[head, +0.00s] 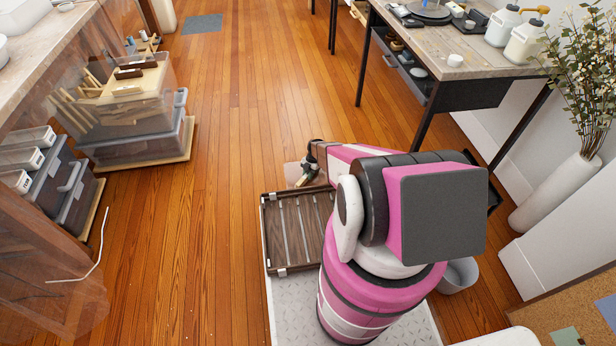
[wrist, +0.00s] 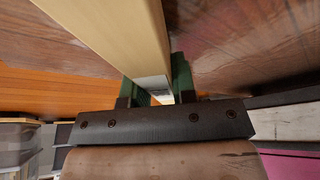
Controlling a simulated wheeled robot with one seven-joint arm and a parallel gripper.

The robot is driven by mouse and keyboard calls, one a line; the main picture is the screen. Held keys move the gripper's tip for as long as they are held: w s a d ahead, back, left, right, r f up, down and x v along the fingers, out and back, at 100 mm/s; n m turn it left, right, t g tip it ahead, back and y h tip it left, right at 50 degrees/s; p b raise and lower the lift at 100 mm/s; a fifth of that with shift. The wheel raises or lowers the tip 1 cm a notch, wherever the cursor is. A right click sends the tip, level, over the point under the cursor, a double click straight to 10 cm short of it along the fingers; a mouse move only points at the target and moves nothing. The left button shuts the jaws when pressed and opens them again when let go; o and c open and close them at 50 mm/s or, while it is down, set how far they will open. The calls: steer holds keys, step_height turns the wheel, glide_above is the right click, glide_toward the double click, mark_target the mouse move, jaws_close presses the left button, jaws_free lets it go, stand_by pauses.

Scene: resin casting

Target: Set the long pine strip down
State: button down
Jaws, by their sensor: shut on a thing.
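The pine strip (wrist: 112,22) is pale and long. In the wrist view it runs from the top edge down between the green-padded fingers of my gripper (wrist: 163,84). My gripper is shut on it, with a finger on each side. The strip's far end is outside the wrist view. In the head view my gripper (head: 311,163) is small and partly hidden by my arm, beyond the slatted dark tray. A pale patch shows beside it there, but I cannot tell whether it is the strip. I cannot tell whether the strip touches any surface.
The dark slatted wooden tray (head: 264,232) is close to my body. Clear bins (head: 130,150) holding wood pieces and sticks stand at left, near dark drawer boxes (head: 75,195). A workbench (head: 480,62) and white vase (head: 560,190) are at right. The middle floor is clear.

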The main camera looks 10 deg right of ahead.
steer(key=shift+f, duration=0.35)
steer(key=shift+f, duration=0.15)
steer(key=c, duration=0.9)
jaws_free()
